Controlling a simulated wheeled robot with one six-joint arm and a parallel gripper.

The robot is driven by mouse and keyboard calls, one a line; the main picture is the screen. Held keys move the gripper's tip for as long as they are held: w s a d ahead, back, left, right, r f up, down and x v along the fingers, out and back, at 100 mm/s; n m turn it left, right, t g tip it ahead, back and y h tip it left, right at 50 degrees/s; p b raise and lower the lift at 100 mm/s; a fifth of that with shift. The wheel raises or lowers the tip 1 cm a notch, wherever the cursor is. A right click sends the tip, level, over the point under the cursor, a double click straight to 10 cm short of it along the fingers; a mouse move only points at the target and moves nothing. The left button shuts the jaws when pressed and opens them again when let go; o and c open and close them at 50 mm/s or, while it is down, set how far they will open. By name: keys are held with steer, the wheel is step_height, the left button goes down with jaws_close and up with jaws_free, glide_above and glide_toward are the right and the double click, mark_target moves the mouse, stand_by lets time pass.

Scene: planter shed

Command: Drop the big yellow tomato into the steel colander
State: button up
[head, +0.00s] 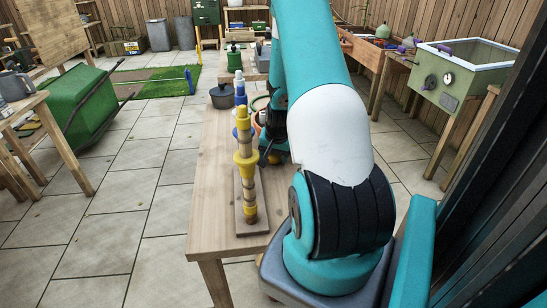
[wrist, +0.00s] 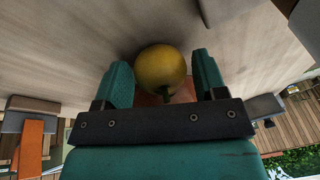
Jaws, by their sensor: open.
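The big yellow tomato (wrist: 161,70) shows in the wrist view, with a dark stem on its near side. My gripper (wrist: 165,75) is open, with one green finger to the left of the tomato and one to the right. A narrow gap shows beside the tomato on each side, wider on the right. Something orange-brown shows just below the tomato, partly hidden. I cannot make out the steel colander in either view.
A dark lidded pot (head: 223,96) and a green container (head: 234,60) stand farther back. Bare tabletop lies left of the stand.

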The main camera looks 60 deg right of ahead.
steer(key=c, duration=0.5)
steer(key=shift+r, duration=0.15)
step_height(320, 180, up, 20)
steer(key=shift+f+p, duration=0.1)
steer(key=shift+p, duration=0.25)
stand_by(0.3)
